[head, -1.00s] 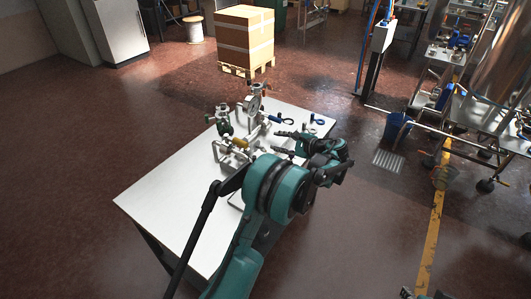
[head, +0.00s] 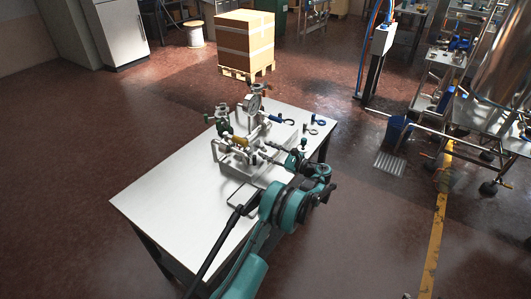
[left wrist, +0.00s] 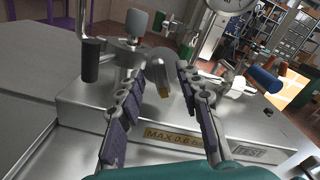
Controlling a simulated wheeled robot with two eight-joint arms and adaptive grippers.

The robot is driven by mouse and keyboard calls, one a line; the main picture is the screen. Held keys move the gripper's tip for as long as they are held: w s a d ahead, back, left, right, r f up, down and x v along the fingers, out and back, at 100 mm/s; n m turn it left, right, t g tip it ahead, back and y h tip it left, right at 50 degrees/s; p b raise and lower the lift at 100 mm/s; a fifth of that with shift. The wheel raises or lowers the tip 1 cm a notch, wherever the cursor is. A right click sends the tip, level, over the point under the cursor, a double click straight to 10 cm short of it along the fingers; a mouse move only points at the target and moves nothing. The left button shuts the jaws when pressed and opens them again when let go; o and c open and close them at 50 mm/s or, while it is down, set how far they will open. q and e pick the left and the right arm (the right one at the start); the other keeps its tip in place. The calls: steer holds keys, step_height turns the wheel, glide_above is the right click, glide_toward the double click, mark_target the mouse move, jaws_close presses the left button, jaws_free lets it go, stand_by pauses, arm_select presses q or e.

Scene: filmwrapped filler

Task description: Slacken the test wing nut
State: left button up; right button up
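The metal test rig (head: 240,160) stands on a white-topped table, with a round gauge (head: 252,103) on it; the rig's block also shows in the left wrist view (left wrist: 85,112), with a "MAX 0.6" label and a "TEST" plate (left wrist: 249,150). My left gripper (head: 262,152) is at the rig's right side. In the left wrist view its two purple-padded fingers (left wrist: 158,72) are apart and empty, in front of a curved metal spout (left wrist: 160,68). A grey knob (left wrist: 136,21) and a black handle (left wrist: 90,62) are at left. I cannot pick out the test wing nut for certain. My right gripper is not in view.
Blue (head: 291,122) and pale (head: 313,132) ring tools lie at the table's far right. The table's near left (head: 165,205) is clear. A boxed pallet (head: 246,40) stands behind. A steel trolley and a blue bucket (head: 397,131) are at right.

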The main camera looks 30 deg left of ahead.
arm_select(q)
steer(key=shift+a, duration=0.55)
jaws_close()
